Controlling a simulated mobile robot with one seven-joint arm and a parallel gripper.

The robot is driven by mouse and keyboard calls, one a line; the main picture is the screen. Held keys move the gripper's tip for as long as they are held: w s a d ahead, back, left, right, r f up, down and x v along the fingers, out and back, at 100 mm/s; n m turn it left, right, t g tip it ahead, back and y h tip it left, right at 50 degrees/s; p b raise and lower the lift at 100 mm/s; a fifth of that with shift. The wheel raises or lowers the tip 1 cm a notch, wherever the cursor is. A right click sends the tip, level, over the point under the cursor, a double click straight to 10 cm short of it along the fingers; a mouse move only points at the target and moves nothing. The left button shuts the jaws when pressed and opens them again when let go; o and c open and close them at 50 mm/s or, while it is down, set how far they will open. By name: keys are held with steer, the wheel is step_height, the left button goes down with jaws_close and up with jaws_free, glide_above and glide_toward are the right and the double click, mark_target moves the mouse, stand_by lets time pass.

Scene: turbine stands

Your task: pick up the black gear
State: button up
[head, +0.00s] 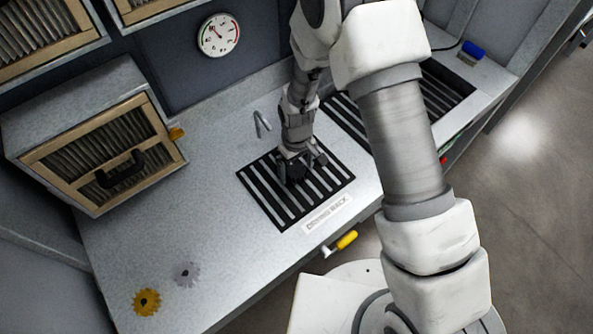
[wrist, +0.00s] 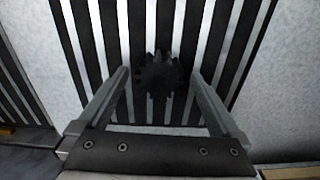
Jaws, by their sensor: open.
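The black gear (wrist: 160,74) lies on the slatted drying rack (wrist: 218,45) in the wrist view, dark against the black slats. My gripper (wrist: 161,78) is open, with one finger on each side of the gear and a gap visible on both sides. In the head view my gripper (head: 298,168) points down over the left drying rack (head: 262,200), low and close to it. The gear is hard to make out there, a dark shape partly hidden by the fingers. I cannot tell the exact height of the fingertips over the slats.
A yellow gear (head: 147,302) and a grey gear (head: 186,273) lie at the counter's front left. A filter box (head: 95,140) with a black handle stands at the left. A second rack (head: 440,95) is at the right. Bare counter (head: 190,215) lies left of the rack.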

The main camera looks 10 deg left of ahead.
steer(key=shift+f, duration=0.15)
jaws_close()
stand_by(0.4)
